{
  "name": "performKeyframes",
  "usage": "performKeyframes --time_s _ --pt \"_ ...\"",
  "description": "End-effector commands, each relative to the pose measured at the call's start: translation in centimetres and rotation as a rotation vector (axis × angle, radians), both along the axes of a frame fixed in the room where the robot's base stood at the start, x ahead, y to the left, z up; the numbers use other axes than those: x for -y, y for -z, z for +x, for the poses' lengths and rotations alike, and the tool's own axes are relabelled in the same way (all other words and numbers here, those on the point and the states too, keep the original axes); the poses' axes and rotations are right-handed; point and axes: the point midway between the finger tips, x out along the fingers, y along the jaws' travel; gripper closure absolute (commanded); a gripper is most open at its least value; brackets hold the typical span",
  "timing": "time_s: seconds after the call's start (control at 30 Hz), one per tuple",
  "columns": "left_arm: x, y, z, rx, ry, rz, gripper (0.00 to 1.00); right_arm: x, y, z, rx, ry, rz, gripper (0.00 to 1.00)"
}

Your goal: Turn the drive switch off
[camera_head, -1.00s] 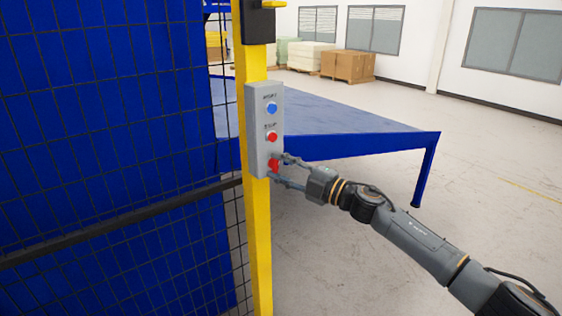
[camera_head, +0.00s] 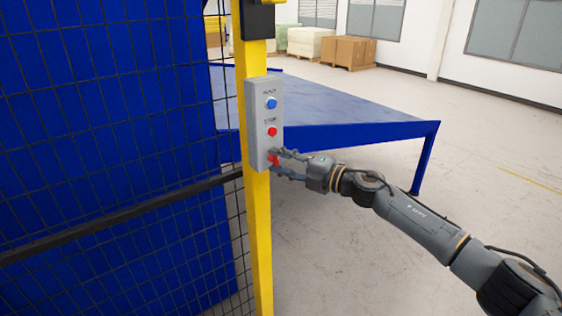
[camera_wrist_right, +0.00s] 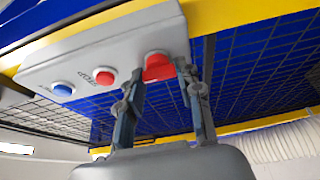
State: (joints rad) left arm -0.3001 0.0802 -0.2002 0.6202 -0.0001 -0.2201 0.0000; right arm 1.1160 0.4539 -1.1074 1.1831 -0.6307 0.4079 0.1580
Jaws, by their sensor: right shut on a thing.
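A grey control box (camera_head: 262,122) is mounted on a yellow post. It carries a blue button (camera_head: 271,104) at the top, a small red button (camera_head: 272,132) in the middle and a larger red switch (camera_head: 273,158) at the bottom. My right gripper (camera_head: 279,163) is at the bottom red switch, its two fingers on either side of it and shut on it. In the right wrist view the red switch (camera_wrist_right: 158,67) sits between the fingertips of the right gripper (camera_wrist_right: 160,74), which partly cover it. My left gripper is out of view.
The yellow post (camera_head: 259,225) joins a black mesh fence (camera_head: 110,130) on the left. A blue table (camera_head: 330,105) stands behind the box. Cartons (camera_head: 348,51) lie at the back wall. The floor at right is clear.

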Motion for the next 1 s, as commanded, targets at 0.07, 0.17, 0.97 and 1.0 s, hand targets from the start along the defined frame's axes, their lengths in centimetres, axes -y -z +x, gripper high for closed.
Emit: performKeyframes --time_s 0.07,0.17,0.97,1.0 --pt "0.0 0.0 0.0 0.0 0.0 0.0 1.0 0.0 0.1 0.0 0.001 -0.001 -0.003 0.96" --pt "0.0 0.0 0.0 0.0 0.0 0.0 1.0 0.0 0.1 0.0 0.001 -0.001 -0.003 0.51" --pt "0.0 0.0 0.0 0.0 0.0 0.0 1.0 6.4 0.1 -3.8 -0.002 0.002 -0.003 0.42" --pt "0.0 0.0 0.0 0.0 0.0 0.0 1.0 7.0 0.1 -4.2 -0.002 0.001 -0.003 0.42"
